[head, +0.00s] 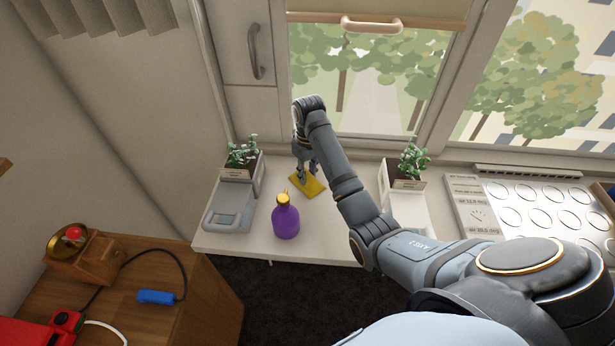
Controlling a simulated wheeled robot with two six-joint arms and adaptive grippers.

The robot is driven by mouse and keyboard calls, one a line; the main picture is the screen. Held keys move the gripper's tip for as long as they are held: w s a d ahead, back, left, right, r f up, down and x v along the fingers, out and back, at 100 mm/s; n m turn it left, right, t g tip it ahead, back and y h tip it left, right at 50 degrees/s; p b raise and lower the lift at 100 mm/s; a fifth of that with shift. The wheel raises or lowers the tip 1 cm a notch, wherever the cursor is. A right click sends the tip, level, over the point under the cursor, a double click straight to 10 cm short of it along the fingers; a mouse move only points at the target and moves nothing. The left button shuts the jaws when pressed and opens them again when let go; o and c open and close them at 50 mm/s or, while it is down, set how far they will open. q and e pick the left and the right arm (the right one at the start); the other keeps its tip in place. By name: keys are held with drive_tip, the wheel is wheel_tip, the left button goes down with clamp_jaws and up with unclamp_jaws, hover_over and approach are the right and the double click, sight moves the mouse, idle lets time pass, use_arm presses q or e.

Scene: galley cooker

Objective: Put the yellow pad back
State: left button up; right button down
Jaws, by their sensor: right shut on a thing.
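The yellow pad (309,187) is a flat square at the back of the white counter, below the window. My right gripper (304,172) points down over the pad and is shut on it. I cannot tell whether the pad touches the counter or hangs just above it. The fingertips partly hide its upper left part. My left gripper is not in view.
A purple bottle (286,221) stands close in front of the pad. A grey scale-like device (230,207) and a potted plant (241,158) are at the left.

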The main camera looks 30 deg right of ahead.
sight(308, 173)
drive_tip(key=c, duration=1.3)
unclamp_jaws()
drive_tip(key=shift+c, duration=0.2)
drive_tip(key=shift+o, duration=1.1)
drive_tip(key=shift+r, duration=0.45)
use_arm(q)
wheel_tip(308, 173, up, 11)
drive_tip(key=p, duration=1)
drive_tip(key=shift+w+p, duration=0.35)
use_arm(e)
wheel_tip(308, 173, up, 11)
drive_tip(key=shift+r, duration=0.15)
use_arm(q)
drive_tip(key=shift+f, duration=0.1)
use_arm(e)
drive_tip(key=shift+d, duration=0.1)
